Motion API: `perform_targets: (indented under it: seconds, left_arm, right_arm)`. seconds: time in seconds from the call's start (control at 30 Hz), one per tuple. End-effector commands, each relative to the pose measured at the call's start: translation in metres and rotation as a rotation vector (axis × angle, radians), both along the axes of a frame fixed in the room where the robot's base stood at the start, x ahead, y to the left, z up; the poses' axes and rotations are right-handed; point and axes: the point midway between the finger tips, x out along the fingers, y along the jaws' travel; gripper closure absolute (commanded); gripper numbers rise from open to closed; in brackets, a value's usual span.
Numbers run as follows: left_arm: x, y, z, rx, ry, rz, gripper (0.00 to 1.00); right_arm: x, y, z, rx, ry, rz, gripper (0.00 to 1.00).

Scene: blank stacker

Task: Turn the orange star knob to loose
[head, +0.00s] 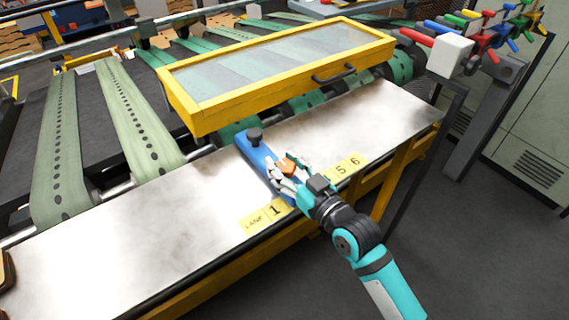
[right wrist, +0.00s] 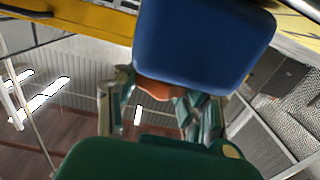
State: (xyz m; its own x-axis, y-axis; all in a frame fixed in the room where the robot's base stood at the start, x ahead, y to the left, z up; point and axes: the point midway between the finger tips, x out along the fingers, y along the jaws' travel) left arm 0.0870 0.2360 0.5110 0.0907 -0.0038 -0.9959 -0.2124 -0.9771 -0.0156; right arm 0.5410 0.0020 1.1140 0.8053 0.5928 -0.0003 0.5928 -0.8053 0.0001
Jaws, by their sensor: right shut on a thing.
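The orange star knob (head: 290,167) shows between the fingers of my right gripper (head: 287,176) in the head view, at the blue block. My right gripper is shut on the orange knob. In the right wrist view the orange knob (right wrist: 155,90) shows between the fingers below the blue block (right wrist: 200,45); part of it is hidden by the fingers. My left gripper is not in view.
The metal table (head: 130,235) carries yellow lane labels (head: 265,215) along its front edge. A yellow-framed clear guard (head: 280,70) with a dark handle stands behind the block. Green perforated belts (head: 135,120) run behind at the left. Coloured levers (head: 490,30) stand at the back right.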

Motion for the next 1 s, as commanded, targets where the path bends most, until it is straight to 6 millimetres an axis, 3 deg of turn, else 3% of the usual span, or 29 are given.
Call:
perform_targets:
  seconds: [0.4,0.77,0.8,1.0]
  left_arm:
    - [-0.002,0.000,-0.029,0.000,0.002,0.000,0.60]
    - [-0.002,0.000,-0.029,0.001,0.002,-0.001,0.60]
    - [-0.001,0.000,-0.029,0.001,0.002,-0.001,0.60]
    - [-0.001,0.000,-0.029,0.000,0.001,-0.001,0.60]
  right_arm:
    - [0.000,0.000,-0.003,-0.005,-0.005,0.151,0.93]
    - [-0.001,0.001,-0.001,-0.001,0.003,0.168,0.92]
    - [-0.001,0.001,-0.001,-0.001,0.003,0.168,0.58]
    - [0.000,0.000,-0.001,-0.001,0.003,0.167,0.33]
